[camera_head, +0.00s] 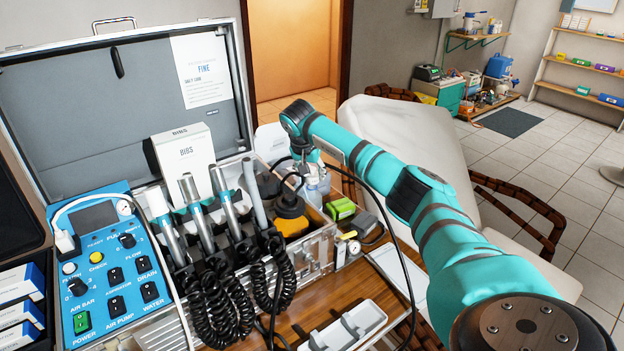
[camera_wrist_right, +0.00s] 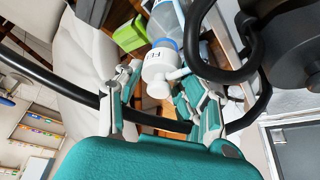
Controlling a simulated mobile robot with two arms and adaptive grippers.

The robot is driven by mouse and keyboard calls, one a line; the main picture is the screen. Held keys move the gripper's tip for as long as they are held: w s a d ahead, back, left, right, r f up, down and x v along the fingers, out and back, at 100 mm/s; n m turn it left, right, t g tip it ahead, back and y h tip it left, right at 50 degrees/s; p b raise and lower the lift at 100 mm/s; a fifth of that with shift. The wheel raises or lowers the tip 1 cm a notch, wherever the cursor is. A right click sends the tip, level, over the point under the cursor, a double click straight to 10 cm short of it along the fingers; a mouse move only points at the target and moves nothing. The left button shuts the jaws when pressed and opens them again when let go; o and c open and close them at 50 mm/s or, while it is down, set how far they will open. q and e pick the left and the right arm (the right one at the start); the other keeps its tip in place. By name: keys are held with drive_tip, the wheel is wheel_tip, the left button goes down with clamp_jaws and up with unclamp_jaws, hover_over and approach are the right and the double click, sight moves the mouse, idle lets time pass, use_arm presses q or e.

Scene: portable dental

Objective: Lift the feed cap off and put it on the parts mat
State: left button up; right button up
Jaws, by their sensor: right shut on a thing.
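The feed cap (camera_wrist_right: 158,64) is white with dark lettering and a side spout. In the wrist view it sits at the top of a clear bottle (camera_wrist_right: 166,24) with a blue ring, between the fingertips of my right gripper (camera_wrist_right: 156,76), which is shut on it. In the head view my right gripper (camera_head: 303,168) is above the bottle (camera_head: 320,184) at the case's right side; the cap is mostly hidden there. A pale flat sheet (camera_head: 402,276) on the wooden table looks like the parts mat and shows bare. My left gripper is not in view.
A black hose (camera_wrist_right: 66,95) loops close around my right gripper and crosses the table. The open case (camera_head: 170,330) with handpieces and coiled cords stands at left. A green box (camera_head: 341,209) and a white tray (camera_head: 350,326) are nearby. A pale chair (camera_head: 385,125) is behind.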

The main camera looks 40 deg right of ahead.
drive_tip(key=s+a+r+b, duration=0.1)
drive_tip(key=s+a, duration=0.1)
drive_tip(key=s, duration=0.5)
drive_tip(key=s+a+r+b, duration=0.1)
drive_tip(key=s+a, duration=0.1)
drive_tip(key=s, duration=0.6)
drive_tip(key=shift+s+a+r+b, duration=0.15)
drive_tip(key=shift+a+r+b, duration=0.2)
drive_tip(key=shift+a+r, duration=0.05)
